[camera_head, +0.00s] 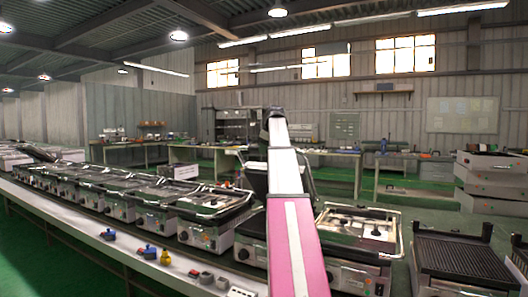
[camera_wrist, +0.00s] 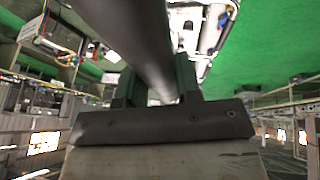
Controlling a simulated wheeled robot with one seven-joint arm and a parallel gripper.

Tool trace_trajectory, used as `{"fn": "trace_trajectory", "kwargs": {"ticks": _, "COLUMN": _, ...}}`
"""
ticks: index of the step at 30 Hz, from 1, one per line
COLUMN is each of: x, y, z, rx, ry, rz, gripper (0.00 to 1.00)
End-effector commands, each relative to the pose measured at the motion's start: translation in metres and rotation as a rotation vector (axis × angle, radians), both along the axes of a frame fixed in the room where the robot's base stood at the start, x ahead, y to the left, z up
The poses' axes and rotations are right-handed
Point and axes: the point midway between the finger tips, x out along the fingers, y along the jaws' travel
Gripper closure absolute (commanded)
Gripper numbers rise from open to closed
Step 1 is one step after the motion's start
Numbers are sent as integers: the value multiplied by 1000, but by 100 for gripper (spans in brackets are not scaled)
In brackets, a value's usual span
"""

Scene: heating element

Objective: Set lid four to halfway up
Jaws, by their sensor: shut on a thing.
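A row of heating units with lids runs along the bench, and one closed lid (camera_head: 215,203) lies just left of my arm. A dark lid panel (camera_head: 256,178) stands tilted up, partly hidden behind my pink and white arm. In the wrist view, my gripper (camera_wrist: 155,88) has its two dark fingers on either side of a dark round bar (camera_wrist: 130,38), shut on it. The bar looks like a lid handle. In the head view my gripper is hidden behind the arm. I cannot read which lid is number four.
Right of my arm stands a unit with a pale, framed top (camera_head: 357,228), then a ribbed grill (camera_head: 460,258). Blue and yellow knobs (camera_head: 165,257) sit on the bench's front ledge (camera_head: 75,212). Workbenches line the back wall. Green floor lies between.

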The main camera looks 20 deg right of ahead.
Motion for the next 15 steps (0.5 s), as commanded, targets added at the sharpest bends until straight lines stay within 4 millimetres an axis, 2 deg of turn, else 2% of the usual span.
{"fn": "trace_trajectory", "kwargs": {"ticks": 1, "x": 2, "y": -5, "z": -2, "rx": -10, "ry": -1, "rz": -7, "gripper": 100}}
{"fn": "trace_trajectory", "kwargs": {"ticks": 5, "x": 2, "y": -5, "z": -2, "rx": -10, "ry": -1, "rz": -7, "gripper": 100}}
{"fn": "trace_trajectory", "kwargs": {"ticks": 6, "x": 2, "y": -5, "z": -3, "rx": -10, "ry": -1, "rz": -7, "gripper": 65}}
{"fn": "trace_trajectory", "kwargs": {"ticks": 8, "x": 2, "y": -5, "z": -2, "rx": -10, "ry": 0, "rz": -7, "gripper": 45}}
{"fn": "trace_trajectory", "kwargs": {"ticks": 15, "x": 1, "y": -2, "z": -1, "rx": -6, "ry": -1, "rz": -4, "gripper": 43}}
